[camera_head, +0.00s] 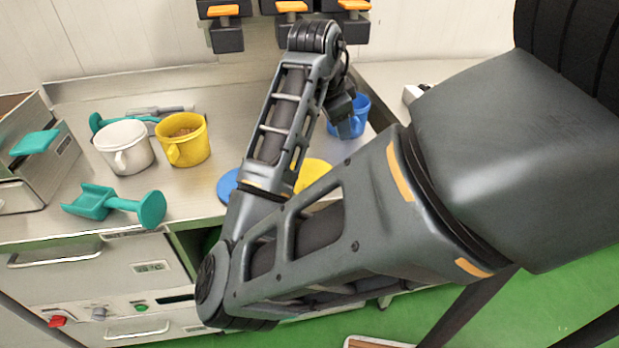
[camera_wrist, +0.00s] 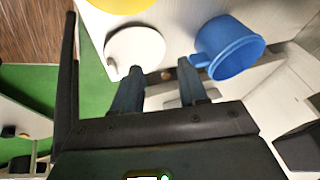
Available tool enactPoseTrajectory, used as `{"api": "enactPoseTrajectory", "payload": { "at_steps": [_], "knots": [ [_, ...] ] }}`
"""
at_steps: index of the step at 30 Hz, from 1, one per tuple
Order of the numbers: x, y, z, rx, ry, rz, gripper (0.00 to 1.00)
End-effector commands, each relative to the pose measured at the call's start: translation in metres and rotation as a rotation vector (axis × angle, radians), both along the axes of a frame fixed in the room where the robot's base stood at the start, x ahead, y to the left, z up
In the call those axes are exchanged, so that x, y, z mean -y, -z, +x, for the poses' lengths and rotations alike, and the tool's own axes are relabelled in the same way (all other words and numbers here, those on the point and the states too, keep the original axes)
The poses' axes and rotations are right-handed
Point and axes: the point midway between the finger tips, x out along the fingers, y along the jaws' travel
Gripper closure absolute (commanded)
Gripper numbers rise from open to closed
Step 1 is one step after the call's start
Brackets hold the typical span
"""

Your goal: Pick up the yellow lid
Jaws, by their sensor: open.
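The yellow lid (camera_head: 313,174) lies flat on the steel counter, partly hidden behind my arm in the head view. In the wrist view a yellow edge (camera_wrist: 125,4), which looks like the same lid, is cut off at the top. My gripper (camera_wrist: 160,73) is open and empty in the wrist view, with its fingers apart near a white round lid (camera_wrist: 135,50). In the head view my gripper (camera_head: 340,108) hangs beside the blue cup (camera_head: 357,118), right of and behind the yellow lid. The blue cup (camera_wrist: 232,48) also shows right of the fingers in the wrist view.
A blue lid (camera_head: 227,184) lies left of the yellow one, partly behind my arm. Dark boxes with orange tabs (camera_head: 292,7) hang at the back wall.

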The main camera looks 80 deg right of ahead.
Motion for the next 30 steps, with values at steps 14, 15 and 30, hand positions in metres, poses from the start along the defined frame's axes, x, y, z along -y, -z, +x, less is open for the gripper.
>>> {"api": "enactPoseTrajectory", "payload": {
  "at_steps": [14,15,30],
  "knots": [
    [-0.074,0.031,0.039,0.234,0.244,0.409,0.57],
    [-0.074,0.035,0.039,0.233,0.244,0.409,0.57],
    [-0.078,0.091,0.041,0.232,0.24,0.407,0.57]
  ]
}}
